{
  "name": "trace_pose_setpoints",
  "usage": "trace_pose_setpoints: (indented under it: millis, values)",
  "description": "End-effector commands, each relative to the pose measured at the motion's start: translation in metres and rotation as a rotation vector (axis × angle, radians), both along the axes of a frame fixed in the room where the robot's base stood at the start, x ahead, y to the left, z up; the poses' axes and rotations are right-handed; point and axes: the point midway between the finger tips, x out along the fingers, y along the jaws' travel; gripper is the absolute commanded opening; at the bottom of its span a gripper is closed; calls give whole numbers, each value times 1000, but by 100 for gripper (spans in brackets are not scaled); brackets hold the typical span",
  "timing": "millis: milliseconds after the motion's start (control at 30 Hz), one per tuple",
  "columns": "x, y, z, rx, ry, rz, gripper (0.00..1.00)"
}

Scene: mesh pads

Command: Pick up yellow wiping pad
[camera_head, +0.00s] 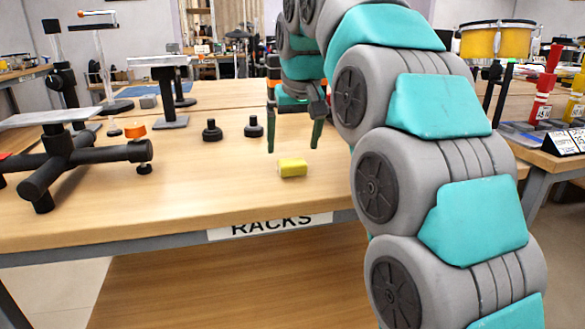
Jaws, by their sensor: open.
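The yellow wiping pad (292,168) is a small block lying on the wooden table (220,187), a little behind its front edge. My gripper (293,150) points down over the table with its two dark green fingers spread apart. The fingertips are above and slightly behind the pad in the picture, one toward each side of it. Nothing is between the fingers. The gap between fingertips and pad is hard to judge. The upper part of my gripper is partly hidden by my arm.
Two small black knobs (212,131) (253,127) stand left of my gripper. A black stand with thick legs (85,160) fills the table's left side. A small black stand (170,95) is farther back. The front edge bears a "RACKS" label (270,226). Table around the pad is clear.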

Motion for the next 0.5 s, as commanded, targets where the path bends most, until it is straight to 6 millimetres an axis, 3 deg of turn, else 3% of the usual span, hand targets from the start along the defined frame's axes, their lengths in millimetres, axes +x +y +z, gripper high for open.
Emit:
trace_pose_setpoints:
  millis: [267,500]
  values:
    - [1,0,-15,-1,1,1,100]
    - [9,1,-43,-1,1,1,100]
